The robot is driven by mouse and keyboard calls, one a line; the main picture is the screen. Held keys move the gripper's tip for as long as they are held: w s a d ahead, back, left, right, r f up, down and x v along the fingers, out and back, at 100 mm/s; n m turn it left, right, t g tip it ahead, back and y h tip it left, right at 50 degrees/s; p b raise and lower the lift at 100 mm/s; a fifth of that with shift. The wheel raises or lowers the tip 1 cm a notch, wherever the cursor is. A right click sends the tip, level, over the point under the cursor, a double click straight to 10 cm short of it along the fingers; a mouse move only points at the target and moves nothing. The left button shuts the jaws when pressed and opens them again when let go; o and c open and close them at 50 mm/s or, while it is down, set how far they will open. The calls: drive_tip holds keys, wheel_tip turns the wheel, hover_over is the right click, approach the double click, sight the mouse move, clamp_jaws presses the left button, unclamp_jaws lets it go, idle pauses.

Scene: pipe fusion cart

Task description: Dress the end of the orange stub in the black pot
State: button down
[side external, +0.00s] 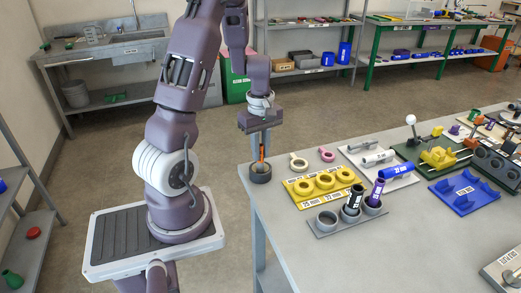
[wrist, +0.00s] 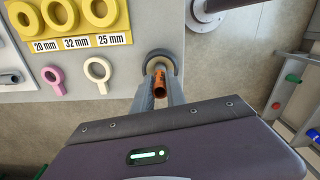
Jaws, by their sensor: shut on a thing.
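The black pot (side external: 260,178) is a short dark round cup at the table's left corner. In the wrist view the pot (wrist: 164,54) shows as a dark ring beyond my fingertips. The orange stub (wrist: 159,82) is a short tube between my two fingers, and it also shows in the side view (side external: 261,154). My gripper (side external: 260,158) is shut on the stub and holds it upright over the pot. The stub's lower end is at or in the pot's mouth; I cannot tell how deep. My gripper also shows in the wrist view (wrist: 159,88).
A yellow block of rings (side external: 325,184), labelled by size, lies right of the pot. A white ring (side external: 298,162) and a pink ring (side external: 327,154) lie behind it. A grey holder (side external: 347,218) with dark tubes stands in front. Floor is open left of the table (side external: 420,240).

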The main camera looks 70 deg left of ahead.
drive_tip(key=shift+m, duration=1.1)
drive_tip(key=n, duration=0.6)
drive_tip(key=shift+n, duration=0.3)
drive_tip(key=shift+m, duration=3.5)
drive_tip(key=shift+r, duration=3)
